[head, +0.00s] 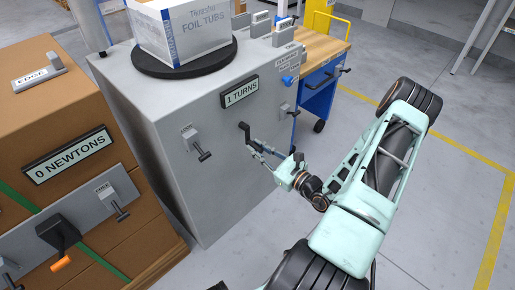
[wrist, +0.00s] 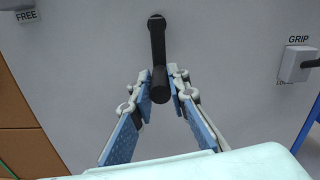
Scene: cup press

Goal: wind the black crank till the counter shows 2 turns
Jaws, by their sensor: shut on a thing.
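The black crank (head: 246,134) is on the front of a grey cabinet (head: 215,165). In the wrist view the crank arm (wrist: 157,45) hangs down from its pivot, with the handle (wrist: 160,88) at its lower end pointing towards me. My gripper (head: 265,152) is at the crank handle. In the wrist view its two blue-padded fingers (wrist: 160,82) are closed on the handle from both sides. The counter (head: 240,92) above the crank reads 1 TURNS.
A box labelled FOIL TUBS (head: 190,28) stands on a black round plate on the cabinet. Levers flank the crank, one at left (head: 197,143) and one labelled GRIP (wrist: 297,63). A blue cart (head: 318,90) is behind. Floor at right is open.

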